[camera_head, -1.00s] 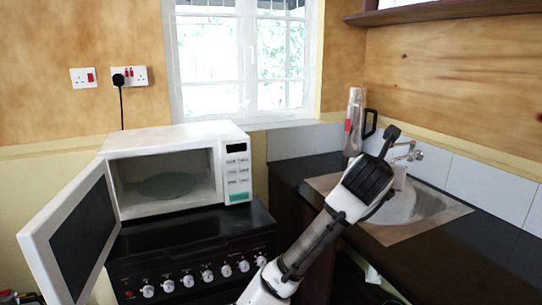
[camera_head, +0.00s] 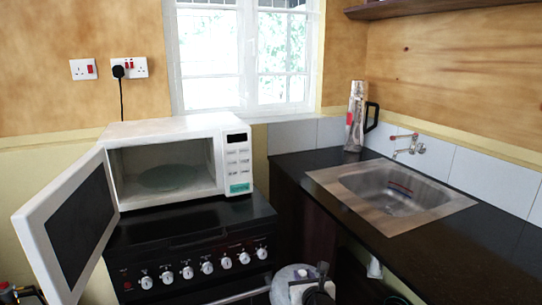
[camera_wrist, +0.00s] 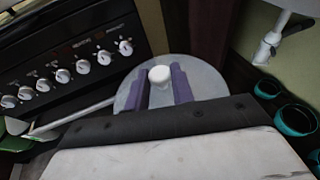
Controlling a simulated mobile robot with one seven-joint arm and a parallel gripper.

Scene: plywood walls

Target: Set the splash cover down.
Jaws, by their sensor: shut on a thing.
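The splash cover is a pale, see-through round disc with a white knob. In the head view the splash cover (camera_head: 287,275) shows at the bottom, low in front of the stove and the counter's end. In the wrist view the splash cover (camera_wrist: 207,80) lies below my gripper (camera_wrist: 161,78). The purple fingers are shut on its white knob. In the head view my gripper (camera_head: 312,289) is at the bottom edge and only partly seen; the fingers are hidden there.
A microwave (camera_head: 165,130) with its door (camera_head: 62,230) swung open sits on the black stove (camera_head: 190,262). The sink (camera_head: 390,190) is empty; the dark counter (camera_head: 300,158) around it is largely clear. A tall flask (camera_head: 355,118) stands behind. Teal-rimmed cups (camera_wrist: 294,119) show at right in the wrist view.

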